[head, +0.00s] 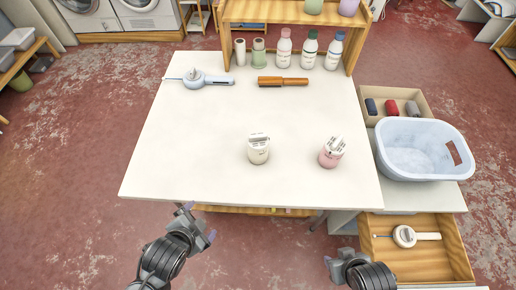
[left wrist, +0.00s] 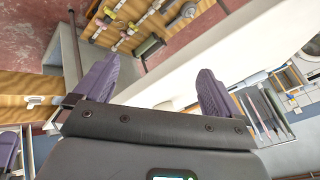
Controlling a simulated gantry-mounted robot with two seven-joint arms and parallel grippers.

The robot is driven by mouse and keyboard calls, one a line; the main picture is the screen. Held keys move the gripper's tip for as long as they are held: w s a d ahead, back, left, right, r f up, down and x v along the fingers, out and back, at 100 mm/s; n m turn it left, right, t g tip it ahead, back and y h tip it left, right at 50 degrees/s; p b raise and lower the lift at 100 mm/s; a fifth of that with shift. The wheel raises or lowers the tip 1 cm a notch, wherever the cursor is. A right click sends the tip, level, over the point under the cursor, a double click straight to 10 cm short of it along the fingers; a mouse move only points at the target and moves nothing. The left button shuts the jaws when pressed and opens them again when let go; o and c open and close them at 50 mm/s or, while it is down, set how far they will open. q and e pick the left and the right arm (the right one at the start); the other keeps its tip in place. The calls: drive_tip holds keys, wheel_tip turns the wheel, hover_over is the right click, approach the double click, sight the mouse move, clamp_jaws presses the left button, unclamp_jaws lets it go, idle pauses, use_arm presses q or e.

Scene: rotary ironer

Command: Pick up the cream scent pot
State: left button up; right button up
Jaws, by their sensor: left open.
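The cream scent pot (head: 259,150) stands upright near the middle of the white table (head: 200,150), with a pale slotted top. A similar pink pot (head: 331,153) stands to its right. My left gripper (head: 198,222) is off the table's front edge, left of and nearer than the cream pot. Its purple fingers are spread apart and empty in the left wrist view (left wrist: 158,75). The cream pot cannot be made out in that view. My right gripper (head: 335,266) is in front of the table at lower right, and its fingers barely show.
Several bottles (head: 284,48) stand by a wooden shelf (head: 228,36) at the back. A brush-like brown tool (head: 283,81) and a blue-grey device (head: 197,79) lie before them. A pale blue basket (head: 420,176) and an open wooden drawer (head: 430,262) are at right.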

sight(258, 142)
use_arm(q)
drive_tip(key=w+d+r+m+t+h, duration=0.1)
drive_tip(key=w+d+m, duration=0.1)
drive_tip(key=m, duration=0.1)
drive_tip(key=w+d+r+m+t, duration=0.1)
drive_tip(key=w+d+r+m, duration=0.1)
drive_tip(key=w+m, duration=0.1)
drive_tip(key=w+d+r+m+t+h, duration=0.1)
drive_tip(key=w+d+m, duration=0.1)
drive_tip(key=m, duration=0.3)
drive_tip(key=shift+w+d+r+h, duration=0.1)
drive_tip(key=shift+w+r+h, duration=0.2)
drive_tip(key=shift+w, duration=0.1)
drive_tip(key=shift+w+d+f+m+h, duration=0.3)
drive_tip(key=shift+w+d+m+h, duration=0.5)
drive_tip(key=shift+w+d+m, duration=2.1)
drive_tip(key=shift+w+d+f+m+h, duration=0.25)
drive_tip(key=shift+w+d+m+h, duration=0.45)
drive_tip(key=shift+w+m, duration=2.55)
drive_tip(key=shift+w+d+f+m+h, duration=0.3)
drive_tip(key=shift+w+d+m+h, duration=0.95)
drive_tip(key=shift+m, duration=3.5)
drive_tip(key=shift+w+d+y, duration=0.15)
drive_tip(key=shift+d+y, duration=0.2)
drive_tip(key=shift+d, duration=0.05)
drive_tip(key=shift+c, duration=0.5)
drive_tip(key=c, duration=1.1)
drive_tip(key=shift+r, duration=5.05)
wheel_tip(258, 142, down, 7)
